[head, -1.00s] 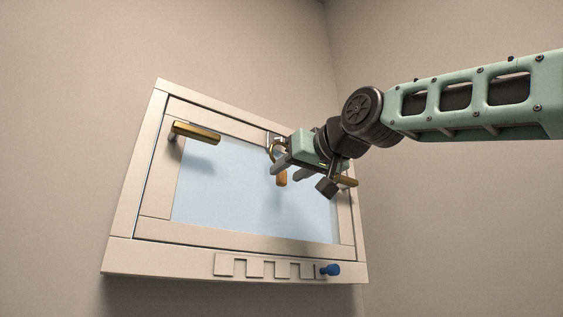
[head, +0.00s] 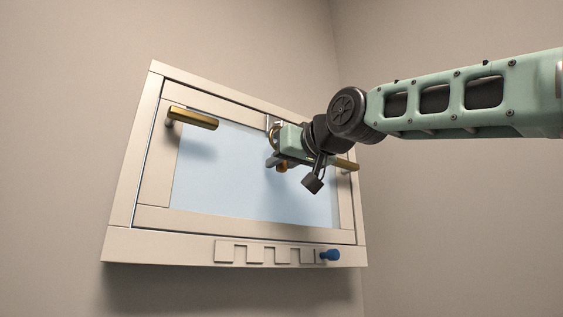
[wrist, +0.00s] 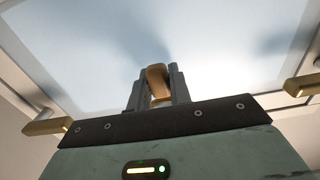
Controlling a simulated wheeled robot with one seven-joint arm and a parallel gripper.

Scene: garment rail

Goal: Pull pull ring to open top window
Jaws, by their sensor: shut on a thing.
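The top window, a cream frame (head: 127,170) with a pale blue pane (head: 215,185), is high on the wall in the head view. Its sash looks flush or nearly so. The pull ring, with a brass loop (head: 273,137) and an orange-brown tab, hangs at the sash's upper edge. My gripper (head: 276,162) is at the ring, in front of the pane, and partly hides it. In the wrist view my gripper's two fingers (wrist: 158,80) are shut on the ring's orange-brown tab (wrist: 157,78).
Brass handles project at the sash's left (head: 193,118) and right (head: 345,163). A blue knob (head: 330,255) sits on a notched latch strip (head: 265,253) along the lower frame. The beige walls (head: 440,220) are bare, with free room below my arm.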

